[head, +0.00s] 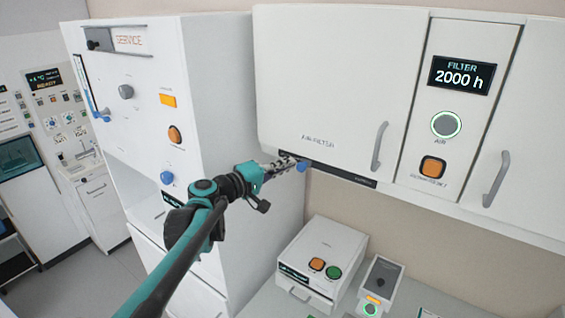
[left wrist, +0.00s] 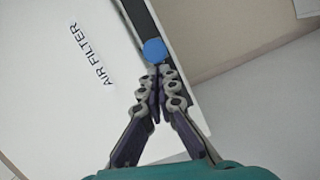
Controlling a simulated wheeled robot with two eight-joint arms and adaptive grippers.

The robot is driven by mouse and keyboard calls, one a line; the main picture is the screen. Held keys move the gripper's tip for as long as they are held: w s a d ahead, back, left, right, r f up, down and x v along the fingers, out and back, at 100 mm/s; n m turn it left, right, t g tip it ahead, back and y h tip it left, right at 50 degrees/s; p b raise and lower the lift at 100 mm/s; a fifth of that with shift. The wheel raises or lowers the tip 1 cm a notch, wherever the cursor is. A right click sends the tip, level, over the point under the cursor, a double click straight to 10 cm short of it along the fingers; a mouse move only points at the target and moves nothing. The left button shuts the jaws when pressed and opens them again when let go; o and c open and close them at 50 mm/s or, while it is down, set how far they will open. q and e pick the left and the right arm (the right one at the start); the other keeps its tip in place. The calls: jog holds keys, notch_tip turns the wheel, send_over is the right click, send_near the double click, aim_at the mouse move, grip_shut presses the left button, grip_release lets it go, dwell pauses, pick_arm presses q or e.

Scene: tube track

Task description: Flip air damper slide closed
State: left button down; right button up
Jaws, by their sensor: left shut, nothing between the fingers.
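The air damper slide is a dark strip (head: 356,178) along the lower edge of the white air filter cabinet (head: 335,75). Its blue knob (head: 302,166) is at the strip's left part. In the left wrist view the blue knob (left wrist: 155,50) lies just beyond my fingertips, on the dark strip (left wrist: 183,85). My left gripper (head: 292,162) is shut and empty, with its tips at or very near the knob; I cannot tell whether they touch. It also shows in the left wrist view (left wrist: 160,72). My right gripper is not in view.
A tall white service cabinet (head: 225,90) stands left of the filter cabinet. Below are a white box with orange and green buttons (head: 322,255) and a small grey device (head: 380,285) on the counter. Grey door handles (head: 379,146) stick out at the right.

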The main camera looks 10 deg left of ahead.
pick_arm(q)
jog(key=s+d, duration=0.4)
jog(key=d, duration=0.7)
jog(key=shift+s+d, duration=0.2)
jog(key=shift+s, duration=0.2)
